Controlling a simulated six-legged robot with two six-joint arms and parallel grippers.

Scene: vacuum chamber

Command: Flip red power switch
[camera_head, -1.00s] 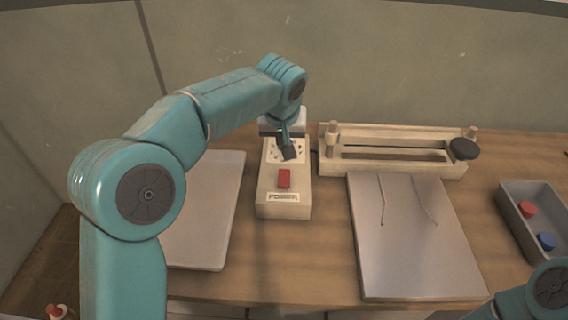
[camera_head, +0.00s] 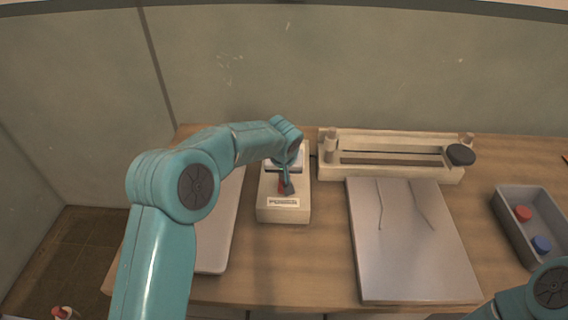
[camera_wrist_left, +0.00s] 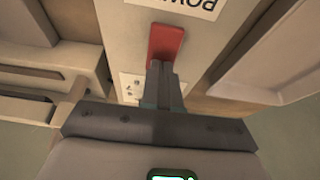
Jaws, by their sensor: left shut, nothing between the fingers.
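The red power switch (camera_head: 282,189) sits on the cream power box (camera_head: 270,211), above its POWER label. In the head view the left gripper (camera_head: 288,188) is over the switch and partly hides it. In the left wrist view the switch (camera_wrist_left: 166,43) shows as a red rocker just beyond the fingertips of my left gripper (camera_wrist_left: 161,66). Its fingers are closed together with nothing between them. The tips appear at the near edge of the switch; I cannot tell whether they touch it. My right gripper is out of view; only part of the right arm shows at the lower right.
A cream frame with a dark knob (camera_head: 460,155) stands right of the box. A metal plate (camera_head: 412,270) with two thin wires lies in front of it. A pale panel (camera_head: 212,262) lies left of the box. A grey tray (camera_head: 508,217) holds a red and a blue piece.

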